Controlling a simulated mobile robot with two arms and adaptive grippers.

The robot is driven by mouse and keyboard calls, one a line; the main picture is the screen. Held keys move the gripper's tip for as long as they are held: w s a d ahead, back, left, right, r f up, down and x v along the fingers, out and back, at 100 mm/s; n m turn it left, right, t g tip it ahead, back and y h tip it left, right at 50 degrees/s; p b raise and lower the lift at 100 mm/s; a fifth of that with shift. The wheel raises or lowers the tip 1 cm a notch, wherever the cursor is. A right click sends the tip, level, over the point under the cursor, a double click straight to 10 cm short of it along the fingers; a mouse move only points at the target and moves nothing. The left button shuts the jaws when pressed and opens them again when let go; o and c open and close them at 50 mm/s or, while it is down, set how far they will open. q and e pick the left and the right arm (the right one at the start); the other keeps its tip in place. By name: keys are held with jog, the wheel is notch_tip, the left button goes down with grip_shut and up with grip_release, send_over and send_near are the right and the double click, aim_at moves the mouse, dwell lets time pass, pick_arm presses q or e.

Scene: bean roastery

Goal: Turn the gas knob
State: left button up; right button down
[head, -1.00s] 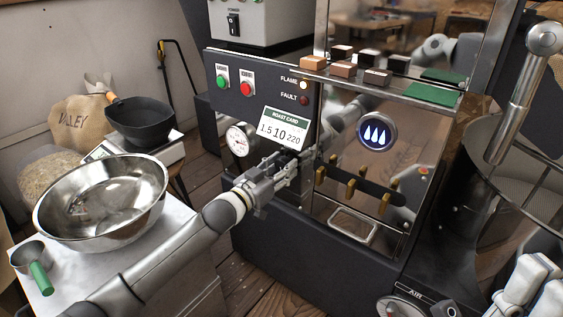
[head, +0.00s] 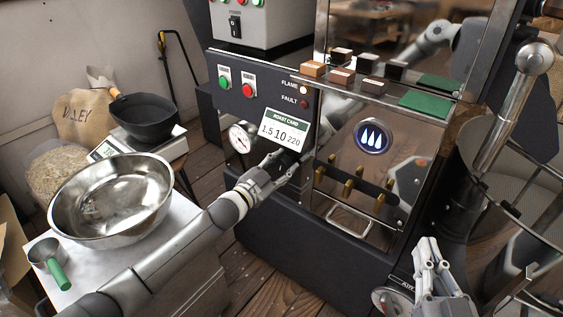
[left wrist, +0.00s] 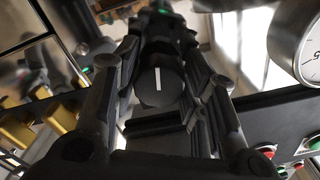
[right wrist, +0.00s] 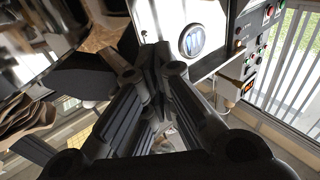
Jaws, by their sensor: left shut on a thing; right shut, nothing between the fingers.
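The gas knob (left wrist: 158,84), black and round with a white pointer line, sits between the fingers of my left gripper (left wrist: 158,105) in the left wrist view. The gripper is shut on the knob, and the white line runs nearly upright in that view. In the head view my left gripper (head: 283,163) is at the dark front panel just below the roast card (head: 281,133) and hides the knob. My right gripper (head: 428,250) is shut and empty, with its fingers pointing up, at the lower right. Its shut fingers (right wrist: 153,62) also show in the right wrist view.
A dial gauge (head: 241,137) is left of the knob. Green and red buttons (head: 248,90) and the flame lamp (head: 303,90) are above. A metal bowl (head: 75,215) and scoop (head: 58,277) lie on the left table. A lever (head: 512,105) stands at right.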

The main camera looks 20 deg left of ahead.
pick_arm(q)
jog(key=shift+m+p, duration=0.4)
jog(key=shift+m, duration=0.4)
pick_arm(e)
jog(key=shift+s+d+f+g+h, duration=0.15)
jog(key=shift+f+g, duration=0.3)
jog(key=shift+f, duration=0.35)
jog(key=shift+d+f+g+h, duration=0.1)
jog(key=shift+f+g+h, duration=0.1)
jog(key=shift+f+g, duration=0.45)
jog(key=shift+s+d+f+g+h, duration=0.15)
jog(key=shift+f+g, duration=0.15)
jog(key=shift+f, duration=0.65)
pick_arm(q)
jog(key=o, duration=1)
jog(key=v, duration=1.2)
